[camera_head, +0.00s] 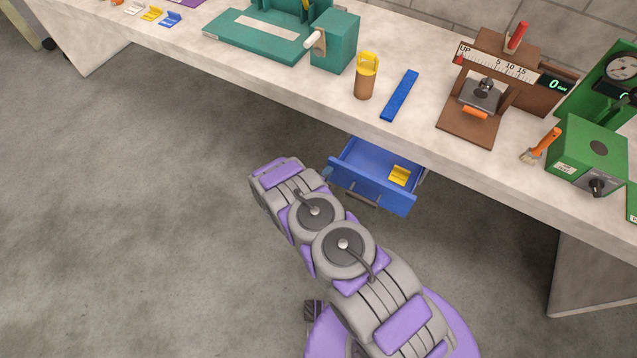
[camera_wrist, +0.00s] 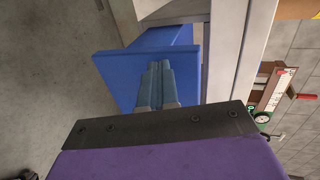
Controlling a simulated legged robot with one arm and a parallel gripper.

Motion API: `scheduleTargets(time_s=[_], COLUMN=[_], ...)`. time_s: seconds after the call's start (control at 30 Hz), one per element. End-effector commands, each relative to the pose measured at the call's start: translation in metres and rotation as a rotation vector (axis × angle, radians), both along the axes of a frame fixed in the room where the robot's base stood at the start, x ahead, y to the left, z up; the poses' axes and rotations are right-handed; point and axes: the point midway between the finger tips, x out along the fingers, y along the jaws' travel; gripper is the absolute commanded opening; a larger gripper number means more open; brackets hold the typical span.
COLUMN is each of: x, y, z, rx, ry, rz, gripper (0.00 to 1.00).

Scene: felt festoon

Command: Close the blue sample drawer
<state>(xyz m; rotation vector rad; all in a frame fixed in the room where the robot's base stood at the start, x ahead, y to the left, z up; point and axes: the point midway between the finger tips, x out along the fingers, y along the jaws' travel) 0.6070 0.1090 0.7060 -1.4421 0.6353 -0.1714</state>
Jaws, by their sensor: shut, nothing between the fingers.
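The blue sample drawer (camera_head: 372,190) hangs open under the bench top, pulled out toward me, with a yellow piece (camera_head: 399,175) inside. Its grey bar handle (camera_head: 364,198) is on the front face. In the wrist view the drawer front (camera_wrist: 115,78) is a flat blue panel just beyond my gripper (camera_wrist: 158,68). My gripper's two blue-grey fingers are shut together and empty, overlapping the front panel in the picture. I cannot tell whether they touch it. In the head view a fingertip shows at the drawer's left end; the rest is mostly hidden by my arm.
The bench top (camera_head: 300,105) overhangs the drawer. The floor in front is clear.

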Motion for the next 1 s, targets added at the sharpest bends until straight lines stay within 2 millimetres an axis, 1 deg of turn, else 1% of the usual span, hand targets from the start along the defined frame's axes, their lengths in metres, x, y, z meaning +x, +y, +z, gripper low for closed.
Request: scheduleTargets(time_s=[0.03,0.1,0.3,0.5,0.73,1.0], x=[0.012,0.029,0.071,0.102,0.122,0.120], y=[-0.009,-0.017,-0.041,-0.058,-0.069,-0.067], z=[0.002,0.002,0.001,0.000,0.000,0.001], rx=[0.000,0.001,0.002,0.000,-0.002,-0.002], ry=[-0.004,-0.008,-0.007,-0.005,-0.002,-0.001], rz=[-0.006,-0.005,-0.004,-0.001,0.000,0.001], gripper=[0.00,0.00,0.00,0.00,0.00,0.00])
